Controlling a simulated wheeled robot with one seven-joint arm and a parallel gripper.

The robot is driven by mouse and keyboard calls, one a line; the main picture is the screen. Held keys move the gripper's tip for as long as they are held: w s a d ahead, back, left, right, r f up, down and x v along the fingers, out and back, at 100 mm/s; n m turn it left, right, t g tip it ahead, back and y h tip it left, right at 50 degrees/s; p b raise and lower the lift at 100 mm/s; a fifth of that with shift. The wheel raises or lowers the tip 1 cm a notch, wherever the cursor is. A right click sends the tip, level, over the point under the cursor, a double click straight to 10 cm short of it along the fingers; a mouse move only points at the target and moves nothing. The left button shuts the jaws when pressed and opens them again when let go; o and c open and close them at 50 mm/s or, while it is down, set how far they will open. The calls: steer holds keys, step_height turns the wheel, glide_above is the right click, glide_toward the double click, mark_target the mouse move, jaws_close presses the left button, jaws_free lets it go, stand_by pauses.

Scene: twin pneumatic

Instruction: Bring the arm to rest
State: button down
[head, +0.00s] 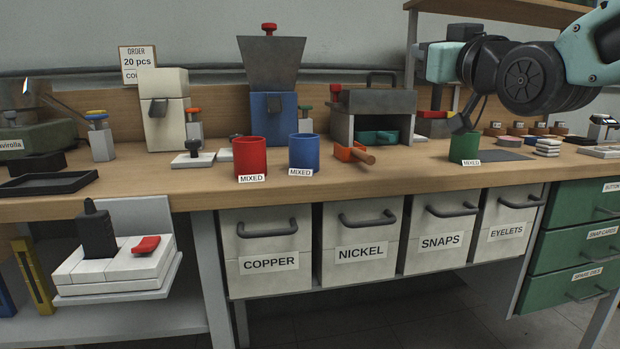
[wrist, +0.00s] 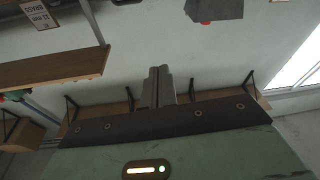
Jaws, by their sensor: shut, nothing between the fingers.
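My gripper (wrist: 159,74) shows in the wrist view with its two grey fingers together and nothing between them. It is held up in the air, clear of the bench, and the wrist view looks toward the wall with the scene upside down. In the head view my arm is bent at the upper right, above the right part of the workbench (head: 365,185).
Below and left of my arm stand a green cup (head: 464,146), a grey press housing (head: 372,101) and a blue hopper machine (head: 271,118). Red (head: 251,156) and blue (head: 304,151) cups stand near the front edge. A wooden shelf (head: 500,10) hangs at upper right.

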steer(key=s+a+f+g+b, duration=0.1)
steer(key=s+a+f+g, duration=0.2)
steer(key=f, duration=0.6)
steer(key=s+a+f+n+g+b, duration=0.15)
steer(key=s+f+g, duration=0.25)
steer(key=f, duration=0.5)
steer(key=s+a+f+m+g, duration=0.1)
steer(key=s+a+f+g, duration=0.25)
steer(key=f, duration=0.45)
steer(key=s+d+f+n+g+h+b, duration=0.25)
steer(key=s+f+g+h, duration=0.45)
steer(key=s+f, duration=1.15)
steer(key=s+d+r+g+y+p, duration=0.1)
steer(key=s+r+g+y+p, duration=0.1)
steer(key=r+p, duration=3.6)
steer(key=shift+s+r, duration=0.5)
steer(key=shift+r, duration=0.3)
